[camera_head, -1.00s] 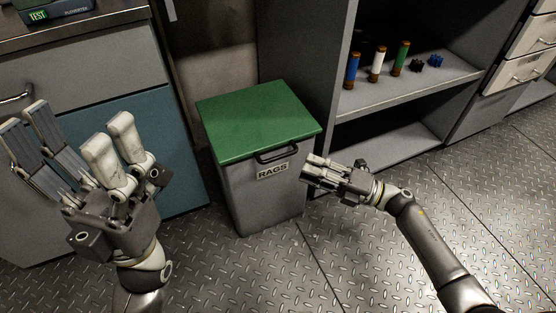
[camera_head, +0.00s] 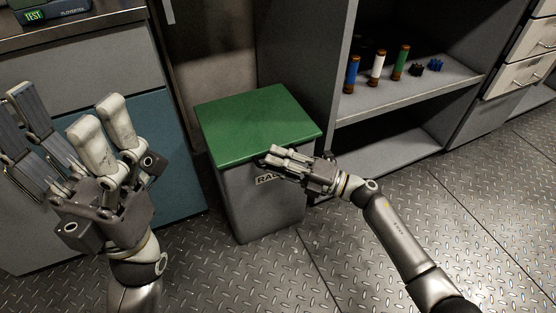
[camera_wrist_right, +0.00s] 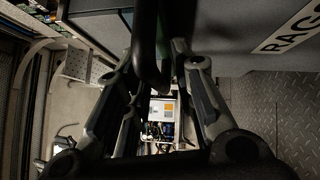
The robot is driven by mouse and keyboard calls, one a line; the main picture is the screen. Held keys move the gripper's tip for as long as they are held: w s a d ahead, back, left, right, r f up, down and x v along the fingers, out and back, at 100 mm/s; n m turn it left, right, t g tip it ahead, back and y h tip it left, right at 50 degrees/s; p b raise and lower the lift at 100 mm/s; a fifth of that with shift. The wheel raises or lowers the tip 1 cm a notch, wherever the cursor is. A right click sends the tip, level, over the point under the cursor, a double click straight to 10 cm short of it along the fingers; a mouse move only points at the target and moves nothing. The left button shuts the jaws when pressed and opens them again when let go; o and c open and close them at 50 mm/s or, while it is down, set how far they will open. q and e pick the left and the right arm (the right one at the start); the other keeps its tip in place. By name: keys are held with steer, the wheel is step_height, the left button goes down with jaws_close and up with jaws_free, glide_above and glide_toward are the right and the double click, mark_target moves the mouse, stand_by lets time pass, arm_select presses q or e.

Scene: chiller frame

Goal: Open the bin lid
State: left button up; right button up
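The grey bin (camera_head: 262,205) with a green lid (camera_head: 258,122) stands on the floor at the middle of the head view, its lid closed. My right gripper (camera_head: 272,160) is at the lid's front edge and hides the dark handle and part of the RAGS label (camera_head: 266,180). In the right wrist view the handle (camera_wrist_right: 148,45) lies between the two sides of this gripper, which look apart. The RAGS label (camera_wrist_right: 290,38) also shows there. My left gripper (camera_head: 72,118) is open and empty at the left, away from the bin.
A blue-grey cabinet (camera_head: 175,150) stands left of the bin. An open shelf (camera_head: 410,88) at the right holds blue, white and green cylinders (camera_head: 377,67) and small dark parts (camera_head: 427,66). The metal floor (camera_head: 330,270) in front is clear.

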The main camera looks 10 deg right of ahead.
jaws_close()
steer(key=shift+r, duration=0.25)
